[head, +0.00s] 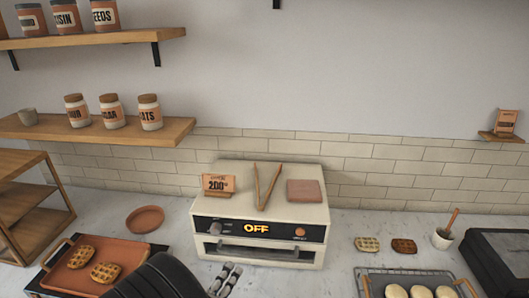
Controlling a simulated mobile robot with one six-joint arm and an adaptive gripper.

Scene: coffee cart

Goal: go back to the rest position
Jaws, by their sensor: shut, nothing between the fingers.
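My gripper (231,269) shows at the bottom middle of the head view, at the end of my dark arm. Its fingers are shut with nothing between them. It is in front of a cream oven (258,249), and I cannot tell the exact gap between them. The oven's display reads "OFF". Part of my arm is cut off by the lower edge.
On the oven are wooden tongs (267,186), a "200" sign (218,184) and a folded cloth (304,191). At left are an orange tray (77,285) with two waffles and a round plate (145,219). At right stands a rack (455,292) with pale rounds.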

